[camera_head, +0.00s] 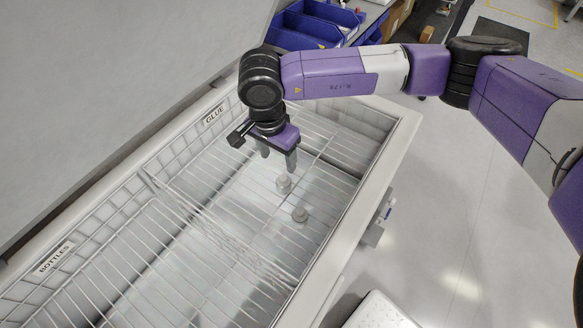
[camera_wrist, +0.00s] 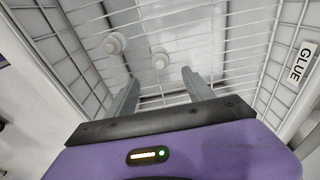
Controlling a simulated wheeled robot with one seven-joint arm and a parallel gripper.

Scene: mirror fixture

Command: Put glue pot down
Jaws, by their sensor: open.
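Two small pale pots stand in the wire basket section labelled GLUE. The other pot (camera_head: 300,215) stands further towards the front right side. In the wrist view, the nearer pot (camera_wrist: 160,61) shows ahead of the gap between my fingertips (camera_wrist: 160,80), and the other pot (camera_wrist: 113,43) is to its left. My gripper is open, points down into the basket, and has nothing between its fingers. I cannot tell the exact gap from fingertips to pot.
The GLUE label (camera_head: 214,114) is on the rear wall of the basket; it also shows in the wrist view (camera_wrist: 302,62). A wire divider (camera_head: 215,232) separates the BOTTLES section (camera_head: 54,258). A pale rim (camera_head: 366,190) surrounds the basket. Blue bins (camera_head: 312,25) stand behind.

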